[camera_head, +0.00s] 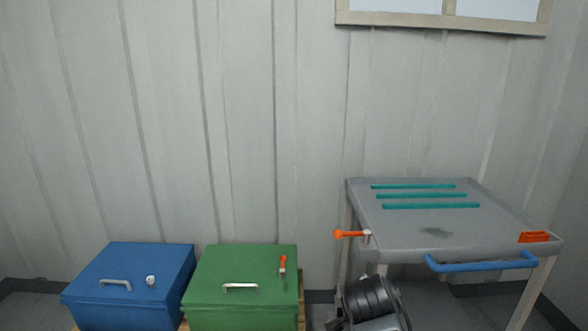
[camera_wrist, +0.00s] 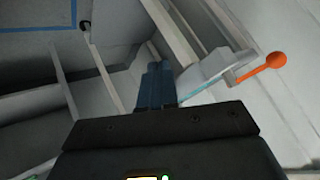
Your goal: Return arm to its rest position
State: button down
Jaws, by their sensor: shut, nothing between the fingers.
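My gripper (camera_wrist: 155,72) shows in the wrist view as two dark blue fingers lying side by side beyond the black gripper body. The fingers are together with nothing visible between them. In the head view, part of my arm (camera_head: 370,299), dark and ribbed, is low in front of the grey cart. The fingertips cannot be made out in the head view.
A grey cart (camera_head: 460,228) holds teal rods (camera_head: 430,206), an orange holder (camera_head: 534,237) and an orange-handled lever (camera_head: 349,234); an orange knob (camera_wrist: 276,60) shows right of the fingers. Blue (camera_head: 125,284) and green (camera_head: 240,284) lidded boxes stand left. The wall is behind.

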jog(key=s+d+f+n+t+y, duration=0.1)
jog(key=s+d+f+n, duration=0.3)
jog(key=s, duration=0.5)
jog(key=s+d+f+n+t+y, duration=0.1)
jog(key=s+d+f+n+t, duration=0.1)
jog(key=s+f, duration=0.5)
jog(key=s+r+n+t+y, duration=0.1)
jog(key=s+r+n, duration=0.25)
jog(key=s, duration=1.45)
jog(key=s+a+r+n+t+y+p, duration=0.1)
jog(key=s+a+r+n+t, duration=0.1)
jog(key=s+r, duration=1.5)
jog(key=shift+s+a+r+t, duration=0.3)
jog(key=shift+s+a, duration=0.1)
jog(key=shift+s, duration=0.1)
